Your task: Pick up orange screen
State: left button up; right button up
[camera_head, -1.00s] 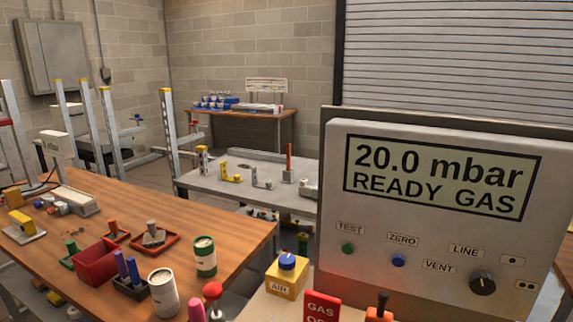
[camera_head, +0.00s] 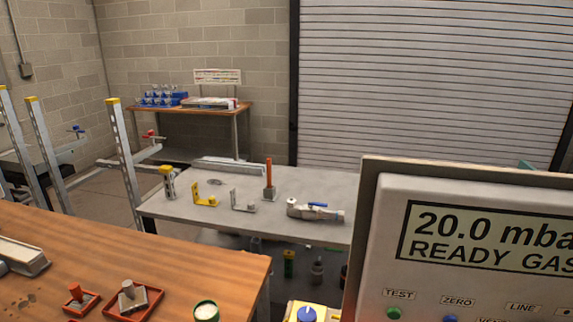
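I cannot make out an orange screen in this view. An upright orange-red bar (camera_head: 268,172) stands on a small grey block on the grey table (camera_head: 330,177); I cannot tell whether it is the task's object. The large display (camera_head: 490,240) at the right has a pale green face with dark letters reading "20.0 mba" and "READY GAS", cut off at the right edge. Neither of my grippers is in view.
A wooden bench (camera_head: 180,245) with red trays fills the lower left. Metal posts (camera_head: 124,165) stand at the left. A shelf table (camera_head: 180,106) stands behind.

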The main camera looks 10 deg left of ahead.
aim_at(77, 292)
jog(key=j+u, duration=0.3)
jog(key=u, duration=0.15)
jog(key=j+u, duration=0.25)
jog(key=u, duration=0.2)
jog(key=j+u, duration=0.3)
jog(key=u, duration=0.15)
jog(key=i+j+z, duration=0.1)
jog(key=j+z, duration=0.15)
jog(key=z, duration=0.15)
jog(key=j+z, duration=0.25)
jog(key=z, duration=0.2)
jog(key=i+j+z, duration=0.1)
jog(key=j+z, duration=0.5)
jog(key=z, duration=0.2)
